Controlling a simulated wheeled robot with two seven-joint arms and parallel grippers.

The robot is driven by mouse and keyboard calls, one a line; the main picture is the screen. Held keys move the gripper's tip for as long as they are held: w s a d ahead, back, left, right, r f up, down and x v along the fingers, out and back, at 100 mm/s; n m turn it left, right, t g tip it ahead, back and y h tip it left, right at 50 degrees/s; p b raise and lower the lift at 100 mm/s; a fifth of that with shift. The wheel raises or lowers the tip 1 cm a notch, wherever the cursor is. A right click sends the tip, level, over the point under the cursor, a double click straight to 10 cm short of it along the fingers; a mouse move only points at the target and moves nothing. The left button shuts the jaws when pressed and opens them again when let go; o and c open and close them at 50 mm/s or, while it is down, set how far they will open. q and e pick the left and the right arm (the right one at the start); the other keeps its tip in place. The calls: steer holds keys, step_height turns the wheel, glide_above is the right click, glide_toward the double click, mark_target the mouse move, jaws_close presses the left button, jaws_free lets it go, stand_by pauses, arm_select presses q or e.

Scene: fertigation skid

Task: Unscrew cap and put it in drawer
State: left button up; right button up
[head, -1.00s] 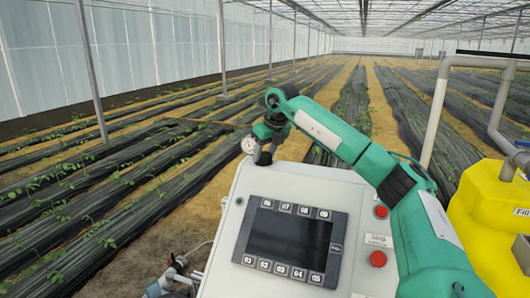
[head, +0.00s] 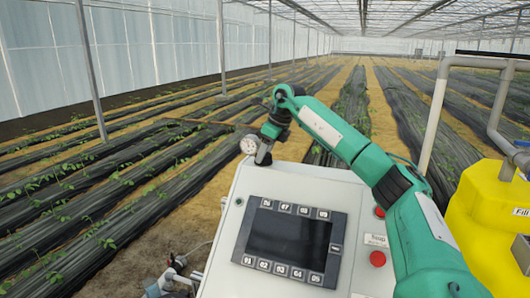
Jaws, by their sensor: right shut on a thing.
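My right gripper (head: 264,152) reaches over from the right to the back left corner of the grey control cabinet (head: 262,184), beside a round white gauge (head: 249,144). Its dark jaws are small in the head view and point down. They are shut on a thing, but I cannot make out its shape. No cap can be told apart in the picture, and no drawer is in view. My left gripper is not in view.
The cabinet top carries a dark screen (head: 288,235) with numbered labels and a red button (head: 377,258). A yellow tank (head: 487,216) stands at the right, below grey pipes (head: 437,110). A pipe fitting (head: 172,278) is low at the left.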

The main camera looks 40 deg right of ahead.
steer(key=shift+n, duration=0.3)
steer(key=shift+d+n+g+y, duration=0.1)
steer(key=shift+n+g+y, duration=0.35)
steer(key=shift+n, duration=1.05)
steer(key=shift+y, duration=0.25)
steer(key=shift+w+n, duration=0.1)
steer(key=shift+n, duration=0.5)
steer(key=shift+n+g+y, duration=0.25)
steer(key=shift+n+y, duration=0.05)
steer(key=shift+n, duration=0.6)
steer(key=shift+w+d+n+g+y, duration=0.1)
steer(key=shift+n+g+y, duration=0.35)
steer(key=shift+n, duration=1.05)
